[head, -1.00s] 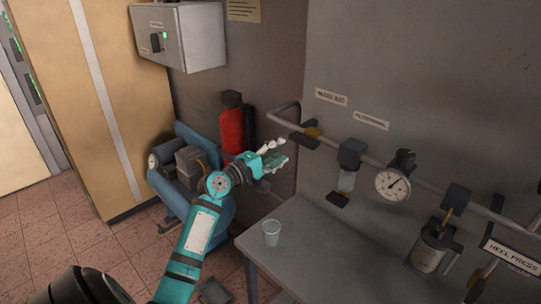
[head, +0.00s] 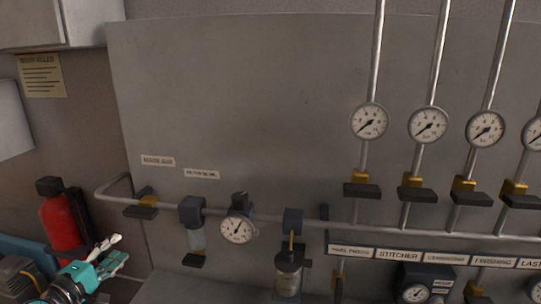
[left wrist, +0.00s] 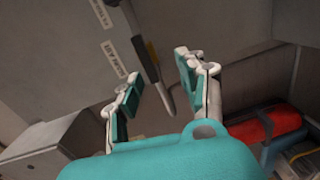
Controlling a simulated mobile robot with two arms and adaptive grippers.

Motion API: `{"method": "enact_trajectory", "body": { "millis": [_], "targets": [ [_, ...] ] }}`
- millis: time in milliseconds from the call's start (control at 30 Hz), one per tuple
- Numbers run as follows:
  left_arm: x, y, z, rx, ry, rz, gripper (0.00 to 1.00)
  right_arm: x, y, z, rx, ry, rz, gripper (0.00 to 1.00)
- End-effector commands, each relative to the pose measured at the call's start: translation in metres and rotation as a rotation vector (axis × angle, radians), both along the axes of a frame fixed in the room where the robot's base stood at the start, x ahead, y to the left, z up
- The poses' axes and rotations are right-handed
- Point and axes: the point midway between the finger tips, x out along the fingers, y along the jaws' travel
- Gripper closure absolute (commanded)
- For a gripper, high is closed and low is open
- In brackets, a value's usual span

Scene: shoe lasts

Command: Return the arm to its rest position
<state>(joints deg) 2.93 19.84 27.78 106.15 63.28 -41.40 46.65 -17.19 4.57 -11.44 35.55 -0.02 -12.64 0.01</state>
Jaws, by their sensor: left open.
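My left gripper (head: 112,252) shows at the lower left of the head view, with teal and white fingers. It is open and empty. In the left wrist view its two fingers (left wrist: 158,82) stand apart, with a grey pipe end and a dark valve handle seen beyond the gap. In the head view the gripper is below and left of the first yellow valve (head: 146,201) on the horizontal pipe. I see no contact with anything. My right gripper is not in view.
A red extinguisher (head: 62,222) stands left of the gripper; it also shows in the left wrist view (left wrist: 268,124). A wall panel carries the pipe, a gauge (head: 237,228), a filter bowl (head: 196,240), an oiler (head: 289,274) and several upper gauges (head: 369,121). A grey table top (head: 215,288) lies below.

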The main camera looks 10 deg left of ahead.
Motion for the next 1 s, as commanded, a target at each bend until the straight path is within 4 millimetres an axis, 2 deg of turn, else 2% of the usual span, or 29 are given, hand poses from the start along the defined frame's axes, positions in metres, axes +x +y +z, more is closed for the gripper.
{"method": "enact_trajectory", "body": {
  "millis": [167,200,300,400,533,700,1000],
  "targets": [
    [-0.035,-0.079,-0.081,0.329,0.219,-0.18,0.6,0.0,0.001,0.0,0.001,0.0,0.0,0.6],
    [-0.049,-0.099,-0.101,0.421,0.275,-0.235,0.6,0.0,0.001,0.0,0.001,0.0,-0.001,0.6],
    [-0.092,-0.142,-0.146,0.651,0.403,-0.382,0.6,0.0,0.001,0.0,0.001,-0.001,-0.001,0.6],
    [-0.135,-0.171,-0.177,0.84,0.499,-0.514,0.6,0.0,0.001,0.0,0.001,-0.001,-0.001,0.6],
    [-0.181,-0.194,-0.199,1.016,0.586,-0.651,0.6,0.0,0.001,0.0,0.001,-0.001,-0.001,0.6],
    [-0.232,-0.212,-0.212,1.184,0.669,-0.794,0.6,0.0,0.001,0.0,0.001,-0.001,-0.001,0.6],
    [-0.312,-0.228,-0.211,1.396,0.787,-1.012,0.6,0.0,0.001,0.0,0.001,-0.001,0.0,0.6]
  ]
}}
